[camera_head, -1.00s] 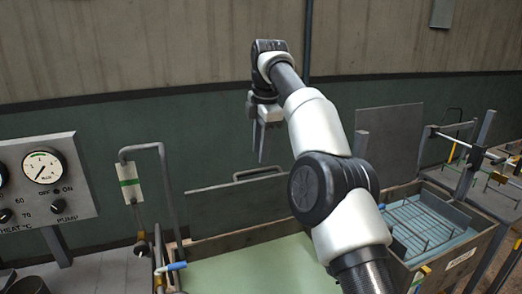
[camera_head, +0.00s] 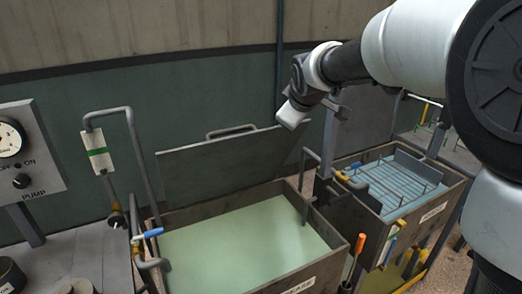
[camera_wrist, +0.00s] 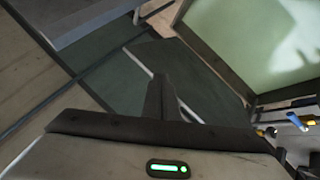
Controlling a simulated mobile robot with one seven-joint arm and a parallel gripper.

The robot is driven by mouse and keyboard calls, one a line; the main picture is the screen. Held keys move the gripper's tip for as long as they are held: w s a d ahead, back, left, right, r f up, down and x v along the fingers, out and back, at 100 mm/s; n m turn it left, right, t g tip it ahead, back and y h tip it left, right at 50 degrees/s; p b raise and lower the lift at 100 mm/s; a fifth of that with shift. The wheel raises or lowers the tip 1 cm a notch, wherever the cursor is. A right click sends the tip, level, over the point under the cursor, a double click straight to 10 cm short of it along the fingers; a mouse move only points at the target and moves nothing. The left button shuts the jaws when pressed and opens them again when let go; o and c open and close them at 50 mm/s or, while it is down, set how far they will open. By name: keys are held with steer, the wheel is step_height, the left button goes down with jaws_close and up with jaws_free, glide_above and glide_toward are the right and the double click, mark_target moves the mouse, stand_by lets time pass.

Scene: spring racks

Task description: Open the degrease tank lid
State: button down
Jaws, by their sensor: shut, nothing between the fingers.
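The degrease tank (camera_head: 322,262) stands in the middle of the head view, its top uncovered over pale green liquid. Its label is partly cut off, reading "EASE". The lid (camera_head: 215,165), a dark flat panel with a bar handle (camera_head: 230,130) along its top edge, stands raised at the tank's back, leaning against or near the wall. My gripper (camera_head: 333,107) is up to the right of the lid, apart from it, with nothing held. In the wrist view the closed fingers (camera_wrist: 163,97) overlap the dark lid panel (camera_wrist: 215,88); the tank (camera_wrist: 180,22) is at upper right.
A second tank (camera_head: 452,194) with blue liquid and a rack stands to the right. A bent pipe (camera_head: 137,165) and blue-handled valve (camera_head: 150,233) are at the left tank corner. An orange-handled tool (camera_head: 360,244) hangs in front. A control panel (camera_head: 45,160) is at left.

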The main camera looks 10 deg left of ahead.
step_height(320, 180, down, 4)
steer(key=s+d+m+t+b, duration=0.1)
steer(key=d+t+b, duration=0.1)
steer(key=m+t+y+b, duration=0.4)
steer(key=t+y+b, duration=0.55)
steer(key=y, duration=0.25)
glide_toward(256, 134)
steer(key=shift+g, duration=0.25)
steer(key=p+x, duration=0.2)
steer(key=x, duration=0.4)
steer(key=shift+w+r, duration=0.1)
steer(key=shift+r, duration=0.2)
steer(key=shift+r, duration=0.1)
